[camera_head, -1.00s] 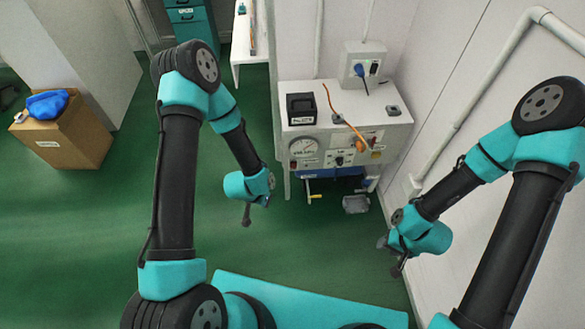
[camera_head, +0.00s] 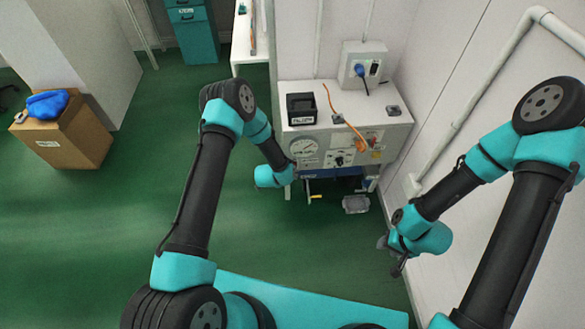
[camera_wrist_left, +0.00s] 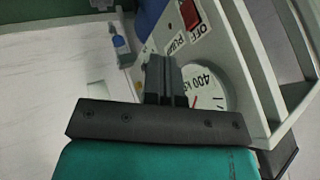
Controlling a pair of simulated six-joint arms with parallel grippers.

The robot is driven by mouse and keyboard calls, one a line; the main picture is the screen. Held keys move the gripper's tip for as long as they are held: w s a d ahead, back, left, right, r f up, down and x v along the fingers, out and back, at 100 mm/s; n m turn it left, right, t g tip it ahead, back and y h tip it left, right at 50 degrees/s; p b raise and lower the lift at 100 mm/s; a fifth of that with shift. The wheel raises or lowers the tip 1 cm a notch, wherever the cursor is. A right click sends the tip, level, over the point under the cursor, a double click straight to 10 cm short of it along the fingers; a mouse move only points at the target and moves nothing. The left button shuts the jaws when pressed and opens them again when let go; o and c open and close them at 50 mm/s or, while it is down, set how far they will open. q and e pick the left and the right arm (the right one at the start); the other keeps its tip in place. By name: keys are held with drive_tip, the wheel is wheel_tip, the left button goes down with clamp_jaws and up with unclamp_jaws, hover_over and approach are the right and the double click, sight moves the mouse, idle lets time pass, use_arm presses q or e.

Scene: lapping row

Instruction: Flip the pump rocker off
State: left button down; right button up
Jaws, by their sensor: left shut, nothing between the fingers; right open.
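The red pump rocker (camera_wrist_left: 190,13) shows at the top of the left wrist view, on a light panel, with an OFF label beside it and a PUMP label nearby. I cannot tell which way it is tilted. My left gripper (camera_wrist_left: 163,62) is shut and empty, its tips just short of the PUMP label and apart from the rocker in the picture. In the head view the left wrist is at the panel's left end, and I cannot make out the rocker there. My right gripper (camera_head: 398,268) is open and empty, low at the right, away from the panel.
The white bench unit (camera_head: 345,101) carries a black box (camera_head: 301,108) and an orange cable (camera_head: 345,119). Its gauge (camera_head: 304,147) is near the left wrist. A wall socket (camera_head: 362,67) stands behind. A cardboard box (camera_head: 65,134) is far left; green floor (camera_head: 140,210) lies clear between.

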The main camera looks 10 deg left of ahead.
use_arm(q)
drive_tip(key=w+f, duration=0.7)
drive_tip(key=w, duration=0.2)
drive_tip(key=shift+w+d+f, duration=0.15)
drive_tip(key=shift+w+d, duration=0.15)
drive_tip(key=shift+d, duration=0.15)
idle(0.4)
